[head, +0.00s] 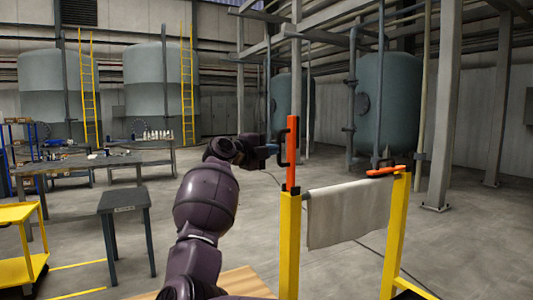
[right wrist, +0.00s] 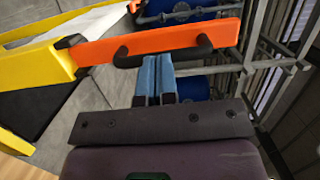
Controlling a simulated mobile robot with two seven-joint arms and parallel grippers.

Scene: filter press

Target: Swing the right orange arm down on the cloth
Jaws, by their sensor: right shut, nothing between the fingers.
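Two yellow posts hold a pale grey cloth (head: 345,213) hanging from a bar between them. On the picture's left post, an orange arm (head: 292,150) stands upright with a black handle (head: 283,150). On the right post, the other orange arm (head: 384,171) lies about level, pointing left over the cloth's top corner. My right gripper (head: 272,149) is shut and empty, just left of the upright arm's handle. In the right wrist view, its blue fingers (right wrist: 155,80) end at that handle (right wrist: 165,48); I cannot tell if they touch. My left gripper is not in view.
The yellow left post (head: 289,245) and right post (head: 396,235) stand close ahead. A dark stool (head: 124,203) and a yellow cart (head: 22,215) are at left. A workbench (head: 75,164) stands behind. The floor beyond the cloth is clear up to the tanks and column.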

